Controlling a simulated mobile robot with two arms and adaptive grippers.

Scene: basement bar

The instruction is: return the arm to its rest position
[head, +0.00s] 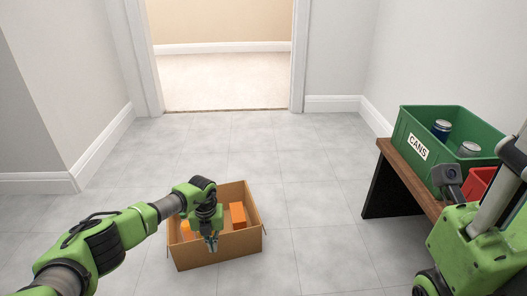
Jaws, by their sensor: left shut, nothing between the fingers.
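My left arm comes in from the left, and its gripper (212,244) points down over an open cardboard box (218,255) on the tiled floor. The fingers are shut with nothing between them. They show in front of the box's near side. Orange items (238,214) lie inside the box, partly hidden by my gripper and wrist. At the right edge, part of my right arm shows, but its gripper cannot be seen.
A green bin (475,130) labelled CANS holds cans (441,128) and stands on a wooden bench (405,172) at the right. A red bin (481,180) is beside it, partly hidden. An open doorway (222,80) is ahead. The floor between box and bench is clear.

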